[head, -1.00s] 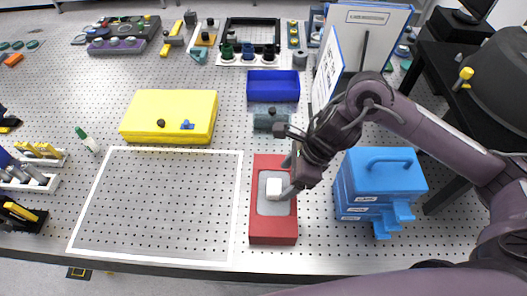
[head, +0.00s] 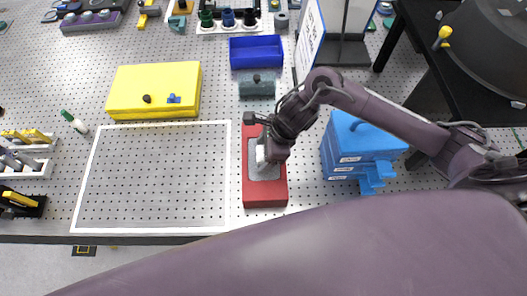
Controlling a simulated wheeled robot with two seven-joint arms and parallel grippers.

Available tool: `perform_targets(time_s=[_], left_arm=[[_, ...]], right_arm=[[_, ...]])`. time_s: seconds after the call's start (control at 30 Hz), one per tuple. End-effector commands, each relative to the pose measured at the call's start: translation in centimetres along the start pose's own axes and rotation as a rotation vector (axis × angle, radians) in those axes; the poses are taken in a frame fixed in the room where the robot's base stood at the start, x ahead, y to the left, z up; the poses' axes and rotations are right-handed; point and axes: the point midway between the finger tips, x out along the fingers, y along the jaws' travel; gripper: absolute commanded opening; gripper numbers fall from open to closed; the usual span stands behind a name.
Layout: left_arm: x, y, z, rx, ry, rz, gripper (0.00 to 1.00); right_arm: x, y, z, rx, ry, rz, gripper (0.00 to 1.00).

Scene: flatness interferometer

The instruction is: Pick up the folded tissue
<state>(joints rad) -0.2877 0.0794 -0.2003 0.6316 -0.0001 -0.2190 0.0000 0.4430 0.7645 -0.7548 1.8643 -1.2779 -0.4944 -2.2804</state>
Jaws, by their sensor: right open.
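The folded tissue (head: 260,154) is a small white piece on the grey inset of a red box (head: 265,198), right of the white-outlined area. My right gripper (head: 266,152) is open, its fingers low over the red box at the tissue. It covers part of the tissue, and I cannot tell whether the fingers touch it. My left gripper is not in view.
A blue drawer box (head: 362,150) stands close to the right of my right gripper. A grey block (head: 257,86) and a blue tray (head: 256,52) lie behind the red box. A yellow case (head: 153,92) is at back left. The white-outlined area (head: 152,180) is empty.

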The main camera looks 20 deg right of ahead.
Motion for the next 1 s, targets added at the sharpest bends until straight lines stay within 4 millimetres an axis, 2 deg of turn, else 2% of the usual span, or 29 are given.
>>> perform_targets(time_s=[0.1, 0.43, 0.77, 0.87, 1.0], left_arm=[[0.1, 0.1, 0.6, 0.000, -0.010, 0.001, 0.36], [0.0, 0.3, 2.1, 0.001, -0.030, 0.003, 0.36], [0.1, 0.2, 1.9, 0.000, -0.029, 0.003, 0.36], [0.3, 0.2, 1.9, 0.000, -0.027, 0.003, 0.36], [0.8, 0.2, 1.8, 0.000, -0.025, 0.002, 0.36]], right_arm=[[0.0, 0.0, 0.0, 0.000, 0.000, 0.000, 0.68], [0.0, 0.0, 0.0, 0.000, 0.000, 0.000, 0.25], [-0.2, 0.0, 0.1, -0.002, -0.001, 0.000, 0.23], [-0.8, -0.1, 0.4, -0.002, -0.002, -0.002, 0.23], [-2.5, -0.1, 1.0, -0.005, -0.001, -0.004, 0.23]])
